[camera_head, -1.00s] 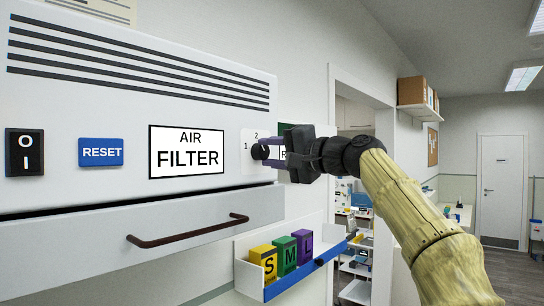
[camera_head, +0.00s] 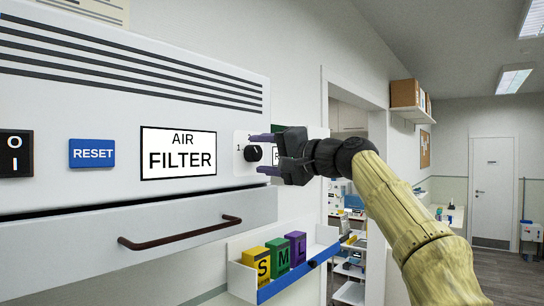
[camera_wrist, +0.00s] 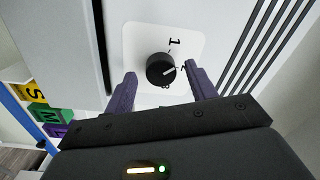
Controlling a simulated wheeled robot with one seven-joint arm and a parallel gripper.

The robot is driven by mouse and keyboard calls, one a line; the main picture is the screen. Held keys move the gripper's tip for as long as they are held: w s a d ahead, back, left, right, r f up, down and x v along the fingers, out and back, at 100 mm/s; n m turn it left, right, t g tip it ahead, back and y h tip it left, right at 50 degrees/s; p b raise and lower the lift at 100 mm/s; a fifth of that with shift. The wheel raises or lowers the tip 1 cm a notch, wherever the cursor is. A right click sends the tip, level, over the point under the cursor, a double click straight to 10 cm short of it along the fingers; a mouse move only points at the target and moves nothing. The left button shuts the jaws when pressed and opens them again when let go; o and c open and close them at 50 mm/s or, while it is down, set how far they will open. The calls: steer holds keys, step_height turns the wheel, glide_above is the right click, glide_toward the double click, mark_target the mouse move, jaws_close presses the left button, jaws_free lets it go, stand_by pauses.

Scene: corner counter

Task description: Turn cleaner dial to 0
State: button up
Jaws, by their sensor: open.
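The cleaner dial (camera_head: 253,154) is a round black knob on a white plate at the right end of the white AIR FILTER unit. The numeral 1 is readable above the dial there; I cannot make out a 0. My gripper (camera_head: 260,154) is open, its purple fingers on either side of the dial with gaps between. It also shows in the wrist view (camera_wrist: 161,80), empty.
A blue RESET button (camera_head: 92,153) and a black rocker switch (camera_head: 15,154) sit left on the unit. Below is a drawer with a brown handle (camera_head: 180,234). A wall tray (camera_head: 325,257) holds yellow, green and purple boxes. A doorway opens to the right.

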steer(key=shift+s+d+f+b, duration=0.1)
steer(key=shift+s+d+b, duration=0.15)
steer(key=shift+d+b, duration=0.2)
steer(key=b+v, duration=0.6)
steer(key=v, duration=1)
steer(key=shift+s, duration=0.2)
steer(key=shift+w, duration=0.1)
